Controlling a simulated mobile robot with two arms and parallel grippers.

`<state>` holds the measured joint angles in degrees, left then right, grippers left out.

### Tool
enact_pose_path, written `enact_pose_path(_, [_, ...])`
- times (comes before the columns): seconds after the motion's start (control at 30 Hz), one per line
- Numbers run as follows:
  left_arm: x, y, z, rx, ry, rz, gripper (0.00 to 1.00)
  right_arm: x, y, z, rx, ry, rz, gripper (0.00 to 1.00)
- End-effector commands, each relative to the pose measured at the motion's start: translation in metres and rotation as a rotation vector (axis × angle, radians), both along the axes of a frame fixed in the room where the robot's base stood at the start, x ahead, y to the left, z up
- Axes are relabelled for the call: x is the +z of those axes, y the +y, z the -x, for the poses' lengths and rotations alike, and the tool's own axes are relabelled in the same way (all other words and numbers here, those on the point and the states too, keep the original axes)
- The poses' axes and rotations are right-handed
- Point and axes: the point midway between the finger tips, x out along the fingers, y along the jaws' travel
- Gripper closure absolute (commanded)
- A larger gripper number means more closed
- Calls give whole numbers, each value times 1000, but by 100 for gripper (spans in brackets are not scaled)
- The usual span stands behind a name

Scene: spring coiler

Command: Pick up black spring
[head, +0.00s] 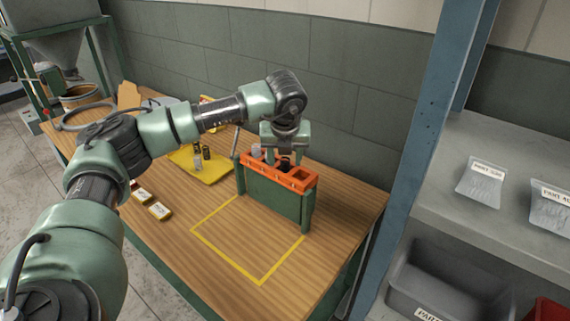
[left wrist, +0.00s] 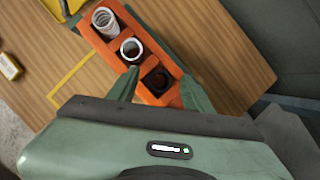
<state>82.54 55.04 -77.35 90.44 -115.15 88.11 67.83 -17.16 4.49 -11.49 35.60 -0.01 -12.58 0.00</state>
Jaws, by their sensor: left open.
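An orange rack (head: 298,184) with a row of square slots sits on a green stand at the table's back right. In the left wrist view a silver spring (left wrist: 105,20) stands in the far slot and a pale-rimmed piece (left wrist: 131,49) in the middle one. A dark, round-looking black spring (left wrist: 155,80) sits low in the nearer slot. My left gripper (left wrist: 159,92) is open above the rack, with its fingers on either side of that slot. In the head view the gripper (head: 286,152) hides part of the slots. My right gripper is not in view.
A yellow tray (head: 213,172) with small dark cylinders lies left of the rack. A yellow taped outline (head: 262,281) marks bare wood in front. A blue-grey shelf post (head: 408,190) stands right.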

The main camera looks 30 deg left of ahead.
Motion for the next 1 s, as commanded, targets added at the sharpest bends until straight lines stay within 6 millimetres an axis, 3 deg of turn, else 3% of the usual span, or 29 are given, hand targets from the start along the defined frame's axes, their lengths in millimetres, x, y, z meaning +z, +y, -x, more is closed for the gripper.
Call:
enact_pose_path(0.17, [0,0,0,0,0,0,50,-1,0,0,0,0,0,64])
enact_pose_path(0.3, [0,0,0,0,0,0,89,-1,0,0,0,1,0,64])
enact_pose_path(0.37, [0,0,0,0,0,0,100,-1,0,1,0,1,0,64])
enact_pose_path(0.77, [5,0,0,1,-1,0,100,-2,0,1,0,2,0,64])
enact_pose_path(1.0, [37,-1,-1,-1,-6,1,100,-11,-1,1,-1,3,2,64])
